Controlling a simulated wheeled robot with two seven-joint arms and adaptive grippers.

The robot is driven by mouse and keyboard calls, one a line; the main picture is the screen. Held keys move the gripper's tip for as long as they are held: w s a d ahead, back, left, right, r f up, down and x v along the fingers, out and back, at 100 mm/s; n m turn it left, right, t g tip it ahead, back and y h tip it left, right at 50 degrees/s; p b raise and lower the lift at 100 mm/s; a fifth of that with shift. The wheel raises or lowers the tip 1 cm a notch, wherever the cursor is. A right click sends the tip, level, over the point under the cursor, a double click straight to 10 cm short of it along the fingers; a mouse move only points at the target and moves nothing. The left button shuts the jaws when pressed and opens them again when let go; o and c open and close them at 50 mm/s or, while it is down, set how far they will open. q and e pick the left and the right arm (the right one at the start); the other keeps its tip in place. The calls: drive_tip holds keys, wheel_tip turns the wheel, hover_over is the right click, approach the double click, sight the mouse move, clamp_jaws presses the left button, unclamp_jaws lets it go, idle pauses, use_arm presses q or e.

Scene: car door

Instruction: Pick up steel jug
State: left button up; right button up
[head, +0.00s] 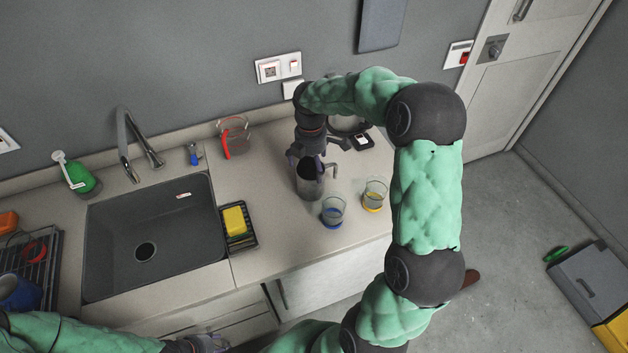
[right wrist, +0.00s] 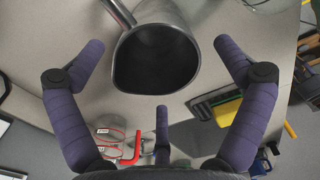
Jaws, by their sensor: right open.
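The steel jug (head: 310,186) stands on the countertop right of the sink, with its handle toward the right in the head view. In the right wrist view the jug (right wrist: 155,58) shows its open mouth between my spread fingers. My right gripper (head: 307,160) is over the jug from above and behind, its purple fingers open on either side of it. In the right wrist view the fingers (right wrist: 160,60) appear apart from the jug, with gaps on both sides. My left arm shows at the bottom left of the head view, but its gripper's jaws cannot be made out.
Two glasses, one on a blue base (head: 333,211) and one on a yellow base (head: 374,195), stand close right of the jug. A red-handled measuring cup (head: 234,137) is behind left. A sponge (head: 235,221) lies beside the sink (head: 150,240). The counter's front edge is near.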

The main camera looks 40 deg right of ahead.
sight(312, 175)
drive_tip(key=shift+w+d+f+b, duration=0.1)
drive_tip(key=shift+f+b, duration=0.25)
drive_tip(key=shift+f, duration=1.05)
drive_tip(key=shift+d+f+b, duration=0.1)
drive_tip(key=shift+f+b, duration=0.2)
drive_tip(key=shift+f, duration=1.1)
drive_tip(key=c, duration=1.4)
wheel_tip(312, 175, up, 10)
drive_tip(key=shift+r+p, duration=0.1)
drive_tip(key=shift+p, duration=0.95)
